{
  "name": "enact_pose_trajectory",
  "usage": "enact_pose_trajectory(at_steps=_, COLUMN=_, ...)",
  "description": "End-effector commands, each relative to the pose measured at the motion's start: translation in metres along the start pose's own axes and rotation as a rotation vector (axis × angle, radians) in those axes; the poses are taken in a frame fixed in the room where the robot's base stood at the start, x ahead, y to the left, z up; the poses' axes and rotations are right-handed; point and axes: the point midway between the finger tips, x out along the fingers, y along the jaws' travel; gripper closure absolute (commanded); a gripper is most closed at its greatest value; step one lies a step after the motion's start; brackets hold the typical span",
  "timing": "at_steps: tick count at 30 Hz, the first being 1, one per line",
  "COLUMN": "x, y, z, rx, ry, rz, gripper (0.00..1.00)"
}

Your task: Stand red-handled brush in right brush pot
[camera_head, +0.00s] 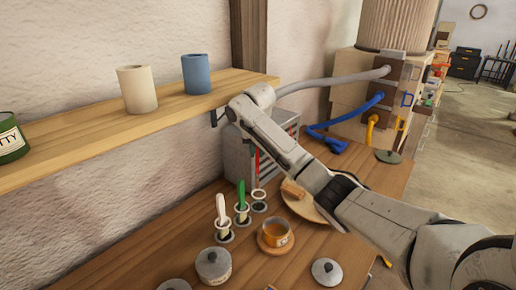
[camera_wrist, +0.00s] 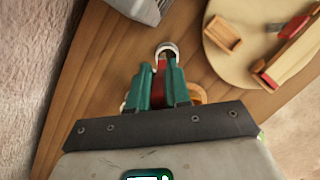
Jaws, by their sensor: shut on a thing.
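The red-handled brush (camera_head: 257,162) shows in the head view as a thin upright red strip below my forearm, above a pale ring on the bench. In the wrist view, my gripper (camera_wrist: 164,88) has its green fingers shut on the red handle (camera_wrist: 161,78). A white ring (camera_wrist: 166,49) shows just beyond it; I cannot tell whether the brush is still inside. My forearm and the bench clutter hide the fingers in the head view. On the wall shelf stand a cream pot (camera_head: 137,90) and, to its right, a blue pot (camera_head: 197,74). Both look upright.
A white-handled brush (camera_head: 222,214) and a green-handled brush (camera_head: 241,200) stand in holders on the bench. An amber pot (camera_head: 276,236) and a grey lidded pot (camera_head: 213,265) are nearby. The shelf (camera_head: 90,145) overhangs the bench. A grey case (camera_head: 240,160) stands behind.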

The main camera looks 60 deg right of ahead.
Motion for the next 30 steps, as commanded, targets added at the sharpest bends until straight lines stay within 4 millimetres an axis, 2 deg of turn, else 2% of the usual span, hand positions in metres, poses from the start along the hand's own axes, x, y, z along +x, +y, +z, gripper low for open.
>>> enact_pose_trajectory(at_steps=1, x=0.007, y=-0.001, z=-0.002, rx=0.002, ry=-0.001, rz=-0.001, gripper=1.0)
enact_pose_trajectory(at_steps=30, x=0.068, y=-0.003, z=-0.018, rx=0.007, ry=-0.003, rz=-0.002, gripper=1.0)
